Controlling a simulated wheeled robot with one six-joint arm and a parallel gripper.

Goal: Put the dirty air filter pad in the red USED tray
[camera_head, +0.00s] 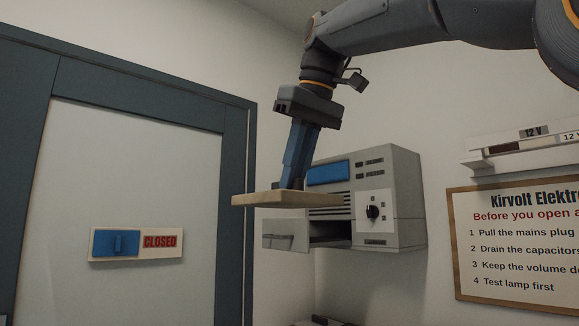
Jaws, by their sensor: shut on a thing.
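My gripper (292,185) is in the middle of the head view, pointing down, with its blue fingers shut on a flat beige pad (272,198). The pad looks like the air filter pad and is held level in the air, in front of the grey wall unit's lower left side. How dirty it is, I cannot tell from its edge. The pad hides part of the unit's vents. No red USED tray can be made out in this view.
The grey wall unit (398,190) has a knob, a blue panel and a dark open slot (330,232) with a flap at its left. A door with a CLOSED sign (160,241) is at left. A shelf (520,150) and a notice board (520,245) are at right.

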